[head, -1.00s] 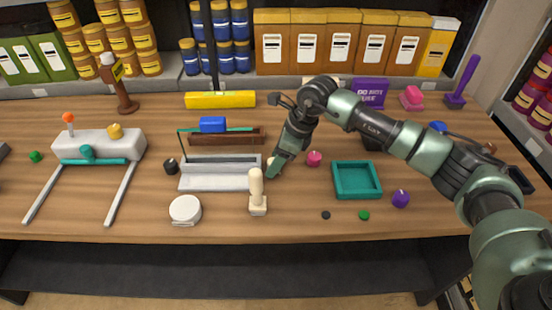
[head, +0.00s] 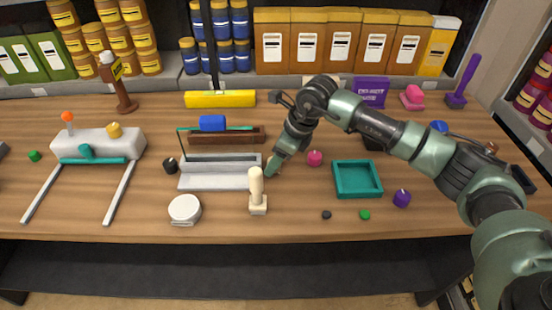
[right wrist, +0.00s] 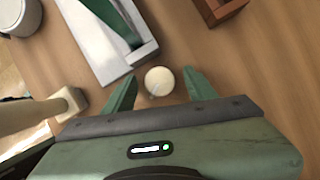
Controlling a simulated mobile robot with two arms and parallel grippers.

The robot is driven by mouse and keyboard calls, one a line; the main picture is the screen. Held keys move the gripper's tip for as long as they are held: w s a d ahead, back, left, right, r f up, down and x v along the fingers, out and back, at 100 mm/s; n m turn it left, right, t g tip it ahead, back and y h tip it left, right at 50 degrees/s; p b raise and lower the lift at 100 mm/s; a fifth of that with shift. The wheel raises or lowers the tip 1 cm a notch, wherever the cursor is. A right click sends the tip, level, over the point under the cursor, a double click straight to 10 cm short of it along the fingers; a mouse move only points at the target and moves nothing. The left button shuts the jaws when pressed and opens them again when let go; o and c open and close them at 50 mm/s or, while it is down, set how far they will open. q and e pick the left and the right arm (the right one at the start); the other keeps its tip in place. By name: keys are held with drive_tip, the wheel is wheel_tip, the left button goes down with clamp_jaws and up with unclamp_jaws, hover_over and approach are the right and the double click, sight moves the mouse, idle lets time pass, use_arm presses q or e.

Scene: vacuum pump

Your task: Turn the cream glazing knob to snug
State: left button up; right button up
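A round cream knob (right wrist: 159,81) shows in the right wrist view, just beside the end of a pale grey fixture (right wrist: 108,38). My right gripper (right wrist: 160,88) is open, with one green finger on each side of the knob and a gap on both sides. In the head view my right gripper (head: 273,170) points down at the right end of the pale fixture (head: 215,182); its hand and fingers mostly hide the knob there. I cannot tell the finger height against the knob. My left gripper is not in view.
A cream upright handle on a square base (head: 257,192) stands close in front of my right gripper. A pink knob (head: 314,158) and a teal tray (head: 357,180) lie to the right. A white round item (head: 185,209) is at front left. The front table strip is mostly clear.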

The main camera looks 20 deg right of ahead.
drive_tip(key=b+v, duration=0.1)
drive_tip(key=v, duration=0.6)
drive_tip(key=shift+r+b, duration=0.35)
drive_tip(key=shift+s+d, duration=0.1)
